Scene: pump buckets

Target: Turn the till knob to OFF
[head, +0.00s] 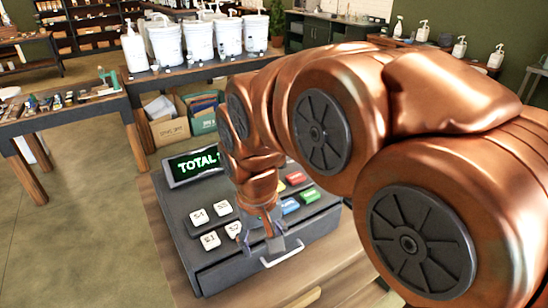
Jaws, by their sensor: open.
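The till (205,265) is a dark grey register on a wooden counter, with a lit display (196,164) reading TOTAL. My copper arm reaches in from the right and covers part of the till. My gripper (262,246) is open and points down over the till's front part, close to the keys and above the drawer handle (283,252). I cannot make out the knob; it may be hidden behind my gripper or arm. Contact with the till cannot be told.
A table behind holds several white pump buckets (164,44). A left table (62,119) carries small items. Pump bottles (459,47) stand on a bench at the back right. The floor left of the till is clear.

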